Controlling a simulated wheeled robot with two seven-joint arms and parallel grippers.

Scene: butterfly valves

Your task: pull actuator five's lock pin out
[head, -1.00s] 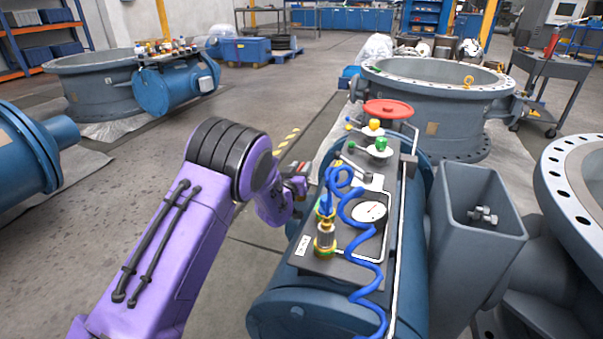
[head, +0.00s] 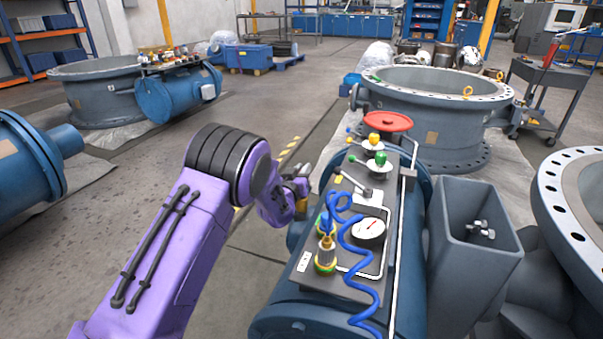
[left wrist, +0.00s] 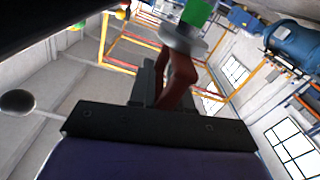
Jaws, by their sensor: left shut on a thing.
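The near blue actuator (head: 300,318) carries a dark panel with a gauge (head: 368,231), a brass fitting (head: 326,254), a coiled blue hose (head: 350,262) and several knobs and levers. My left gripper (head: 303,183) is beside the panel's left edge, apart from it. In the left wrist view its reddish fingers (left wrist: 176,82) are closed. A grey disc (left wrist: 183,41) with a green block (left wrist: 198,12) shows at the fingertips; I take it for the held lock pin, though its shape is mostly hidden. My right gripper is not in view.
A red handwheel (head: 388,121) and a white pipe (head: 395,250) stand along the panel. A grey square box (head: 475,205) is to the right and a large flanged ring (head: 440,85) behind.

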